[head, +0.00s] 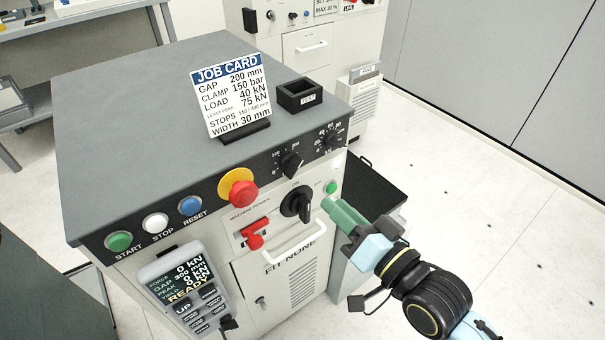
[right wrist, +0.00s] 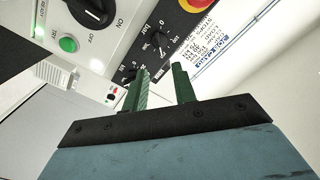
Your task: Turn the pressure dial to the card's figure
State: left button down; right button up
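The job card (head: 230,95) stands on the grey console top and reads CLAMP 150 bar and LOAD 40 kN. The black pressure dial (head: 291,163) is on the sloped panel, right of the red emergency stop. It also shows in the right wrist view (right wrist: 160,40), with "bar" printed beside it. Its exact setting is too small to read. A second black dial (head: 330,136) sits to its right. My right gripper (head: 338,210) is in front of the console's right side, below the dials. Its green fingers are apart and empty in the right wrist view (right wrist: 158,88). My left gripper is not in view.
The emergency stop (head: 238,188), black power switch (head: 297,204), red lever (head: 254,234) and handle (head: 293,243) stick out near the dials. A pendant (head: 183,285) reading READY hangs at the left. A black box (head: 299,95) stands on top.

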aim_at(297, 170)
jog(key=b+x, duration=0.1)
jog(key=x, duration=1)
grip_shut()
